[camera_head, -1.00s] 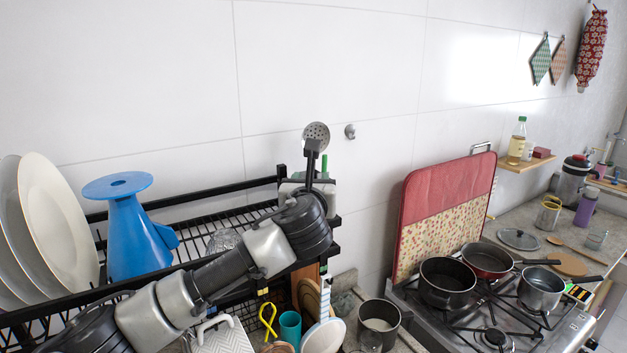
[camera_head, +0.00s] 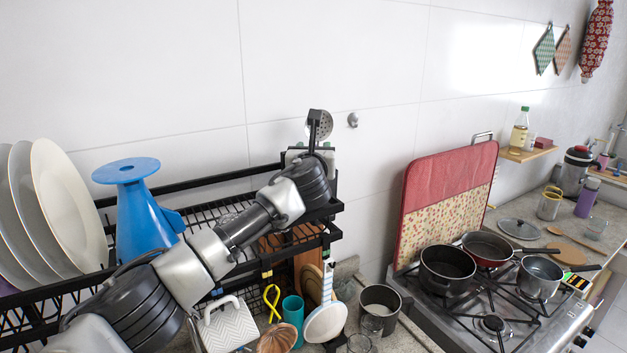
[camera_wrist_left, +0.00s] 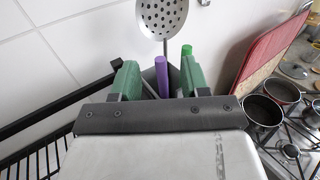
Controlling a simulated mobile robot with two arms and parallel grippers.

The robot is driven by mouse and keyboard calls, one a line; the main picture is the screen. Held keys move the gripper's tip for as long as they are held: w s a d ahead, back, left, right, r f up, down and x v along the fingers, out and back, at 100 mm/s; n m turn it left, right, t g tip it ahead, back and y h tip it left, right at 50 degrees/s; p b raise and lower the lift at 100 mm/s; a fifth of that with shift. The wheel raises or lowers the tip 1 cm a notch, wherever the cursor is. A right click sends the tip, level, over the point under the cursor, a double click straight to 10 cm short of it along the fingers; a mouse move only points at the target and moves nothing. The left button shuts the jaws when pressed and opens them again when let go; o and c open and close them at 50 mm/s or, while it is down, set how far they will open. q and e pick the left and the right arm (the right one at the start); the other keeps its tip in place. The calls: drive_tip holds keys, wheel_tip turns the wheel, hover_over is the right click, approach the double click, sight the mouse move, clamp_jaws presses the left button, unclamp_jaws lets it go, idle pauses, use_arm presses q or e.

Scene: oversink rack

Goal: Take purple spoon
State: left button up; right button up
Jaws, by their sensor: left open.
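The purple spoon (camera_wrist_left: 161,76) shows in the left wrist view as an upright purple handle; its lower end is hidden. It stands between the green-padded fingers of my left gripper (camera_wrist_left: 160,80), closer to the right finger. The fingers are open, with a visible gap on the left of the handle. A metal skimmer (camera_wrist_left: 163,16) rises behind. In the head view my left gripper (camera_head: 312,150) is at the right end of the rack, and the arm hides the spoon. My right gripper is not in view.
The black dish rack (camera_head: 150,203) holds white plates (camera_head: 70,200) and a blue funnel-like piece (camera_head: 140,225). Cups, a grater-like white item (camera_head: 228,325) and a pot (camera_head: 380,305) sit below. The stove with pans (camera_head: 447,270) is at the right. The wall is close behind.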

use_arm(q)
drive_tip(key=shift+w+d, duration=0.15)
drive_tip(key=shift+w, duration=1.1)
drive_tip(key=shift+s, duration=0.1)
clamp_jaws()
